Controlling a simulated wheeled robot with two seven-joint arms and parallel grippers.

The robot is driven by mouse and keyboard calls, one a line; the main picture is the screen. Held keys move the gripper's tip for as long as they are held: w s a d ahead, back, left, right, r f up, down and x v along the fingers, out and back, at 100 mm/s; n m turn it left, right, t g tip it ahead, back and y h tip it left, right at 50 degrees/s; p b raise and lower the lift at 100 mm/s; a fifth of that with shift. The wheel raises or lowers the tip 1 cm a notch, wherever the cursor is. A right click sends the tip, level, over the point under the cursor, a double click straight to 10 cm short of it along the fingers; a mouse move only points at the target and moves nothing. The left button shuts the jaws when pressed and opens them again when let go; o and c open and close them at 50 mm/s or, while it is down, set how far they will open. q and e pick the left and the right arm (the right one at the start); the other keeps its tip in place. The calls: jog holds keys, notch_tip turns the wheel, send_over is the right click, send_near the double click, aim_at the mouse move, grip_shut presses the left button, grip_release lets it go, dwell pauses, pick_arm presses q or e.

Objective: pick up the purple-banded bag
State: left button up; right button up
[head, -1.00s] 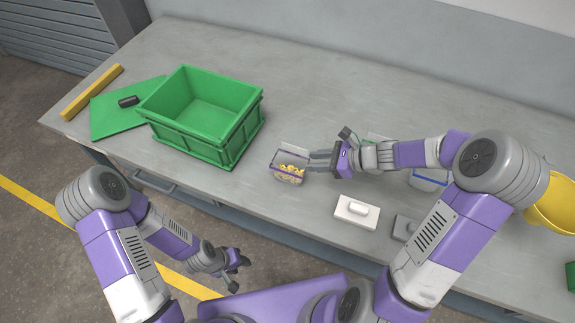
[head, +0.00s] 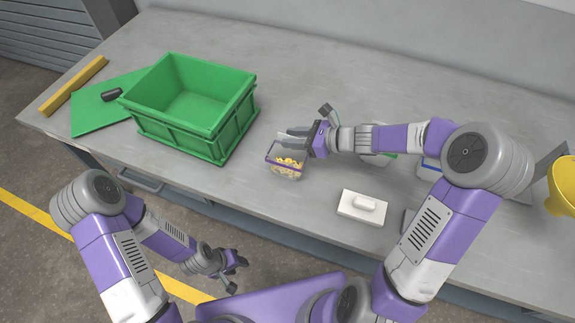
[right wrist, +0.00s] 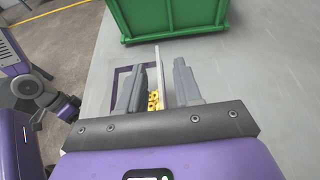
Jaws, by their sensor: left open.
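The purple-banded bag (head: 287,168) is a clear bag with yellow pieces inside and a purple rim. It stands on the bench to the right of the green crate. My right gripper (head: 292,139) is at its upper back edge. In the right wrist view its two fingers (right wrist: 158,90) are apart, with the bag's thin pale tab standing between them and visible gaps on both sides. The bag's purple band (right wrist: 122,70) and yellow contents show behind the fingers. My left gripper (head: 236,264) is open and empty, low in front of the bench.
The green crate (head: 185,125) stands left of the bag, with a green mat (head: 90,110) and a yellow bar (head: 73,86) further left. A blue-banded container and a yellow bowl (head: 563,186) are partly hidden at right.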

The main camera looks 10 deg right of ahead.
jog(key=shift+w+a+f, duration=0.15)
jog(key=shift+w+a, duration=0.05)
grip_shut()
dwell(1.3)
